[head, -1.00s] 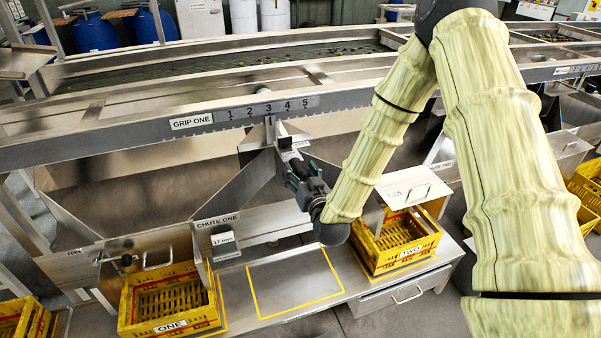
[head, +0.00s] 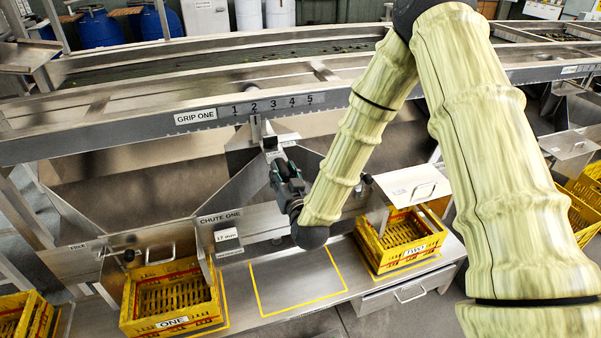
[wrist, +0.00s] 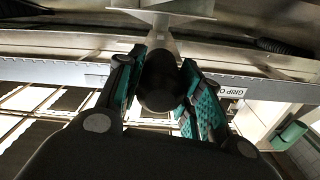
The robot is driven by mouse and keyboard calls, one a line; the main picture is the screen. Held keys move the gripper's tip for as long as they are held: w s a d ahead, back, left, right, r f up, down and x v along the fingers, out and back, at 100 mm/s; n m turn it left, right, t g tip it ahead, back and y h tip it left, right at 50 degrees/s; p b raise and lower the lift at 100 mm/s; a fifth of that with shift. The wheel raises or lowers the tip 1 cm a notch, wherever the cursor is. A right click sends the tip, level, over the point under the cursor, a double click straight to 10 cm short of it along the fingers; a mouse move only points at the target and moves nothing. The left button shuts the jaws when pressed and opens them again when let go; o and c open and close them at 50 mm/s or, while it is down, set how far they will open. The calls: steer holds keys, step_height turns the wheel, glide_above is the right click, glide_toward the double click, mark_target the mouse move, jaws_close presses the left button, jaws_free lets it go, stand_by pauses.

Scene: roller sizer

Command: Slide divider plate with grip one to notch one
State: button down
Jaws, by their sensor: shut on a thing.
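The GRIP ONE rail (head: 110,140) carries a label and a notched scale (head: 273,106) numbered 1 to 5. The divider plate (head: 255,128) hangs at this rail, and its narrow upright top stands below the 2. Its lower part is partly hidden behind my gripper. My gripper (head: 275,165) is in front of the rail, shut on the divider plate's handle. In the wrist view the dark round handle end (wrist: 158,85) sits between the green pads of my gripper (wrist: 160,100), with a metal stem beyond it.
Below are CHUTE ONE (head: 219,217), yellow crate ONE (head: 171,327) at left and yellow crate TWO (head: 413,250) at right. An empty yellow-outlined area (head: 298,282) lies between the crates. Slanted metal chute walls flank my gripper.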

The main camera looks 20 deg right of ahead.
steer(key=a, duration=0.6)
steer(key=shift+b, duration=0.3)
steer(key=shift+s+a, duration=0.1)
steer(key=shift+a, duration=0.05)
steer(key=c, duration=1)
jaws_free()
steer(key=shift+o, duration=0.3)
steer(key=shift+a, duration=0.25)
steer(key=shift+d, duration=0.3)
steer(key=s, duration=1.2)
steer(key=shift+d, duration=0.25)
